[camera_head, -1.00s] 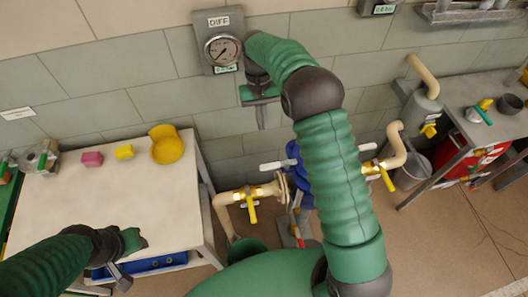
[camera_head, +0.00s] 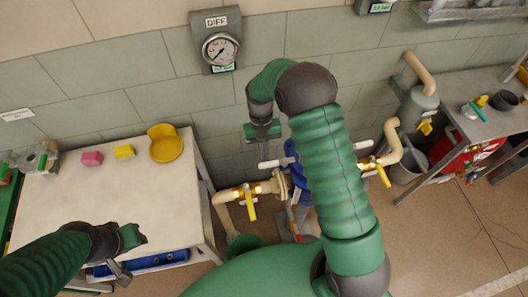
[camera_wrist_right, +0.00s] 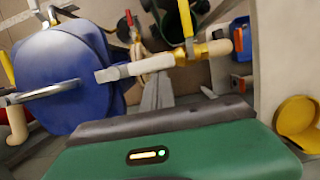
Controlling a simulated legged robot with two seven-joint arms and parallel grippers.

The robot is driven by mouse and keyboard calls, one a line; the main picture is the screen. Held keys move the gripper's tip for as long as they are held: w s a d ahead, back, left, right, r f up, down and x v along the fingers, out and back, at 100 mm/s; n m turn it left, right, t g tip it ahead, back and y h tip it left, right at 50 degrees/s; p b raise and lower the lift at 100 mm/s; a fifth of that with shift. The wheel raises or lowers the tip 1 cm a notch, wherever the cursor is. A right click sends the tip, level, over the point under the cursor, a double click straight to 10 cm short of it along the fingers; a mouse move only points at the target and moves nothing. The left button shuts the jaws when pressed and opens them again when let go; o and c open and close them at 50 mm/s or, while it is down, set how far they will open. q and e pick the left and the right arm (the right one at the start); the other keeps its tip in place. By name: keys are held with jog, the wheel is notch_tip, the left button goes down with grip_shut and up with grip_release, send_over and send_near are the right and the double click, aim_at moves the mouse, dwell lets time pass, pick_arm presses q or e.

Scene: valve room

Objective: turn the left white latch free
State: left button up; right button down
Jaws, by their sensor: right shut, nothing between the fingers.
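The left white latch (camera_head: 274,163) sticks out to the left of the blue housing (camera_head: 291,160); it also shows in the right wrist view (camera_wrist_right: 112,73), beside the blue housing (camera_wrist_right: 62,72). My right gripper (camera_head: 262,131) is shut and empty, pointing down above the left latch. In the head view a gap shows between its fingertips and the latch; I cannot tell the depth. In the right wrist view its grey fingers (camera_wrist_right: 157,92) lie below and right of the latch. My left gripper (camera_head: 122,274) hangs by the table's front edge, its jaws unclear.
A second white latch (camera_head: 362,145) is right of my right arm. Brass pipes with yellow handles (camera_head: 250,203) flank the housing. The DIFF gauge (camera_head: 220,49) is on the wall. A pale table (camera_head: 105,195) holds a yellow dish (camera_head: 165,144) and small blocks.

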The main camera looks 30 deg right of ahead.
jog(key=shift+s+a+n+p, duration=0.2)
jog(key=shift+n+p, duration=0.1)
jog(key=shift+n, duration=0.3)
jog(key=s+n+p, duration=0.1)
jog(key=n, duration=0.1)
jog(key=s+a+n+h, duration=0.1)
jog(key=shift+r+n+p, duration=0.1)
jog(key=shift+n+p, duration=0.3)
jog(key=s+d+n+t+h+p, duration=0.2)
jog(key=s+n, duration=0.5)
jog(key=n, duration=0.6)
jog(key=shift+s+d+n+h+p, duration=0.3)
jog(key=shift+s+p, duration=0.1)
jog(key=shift+p, duration=0.45)
jog(key=shift+a, duration=0.1)
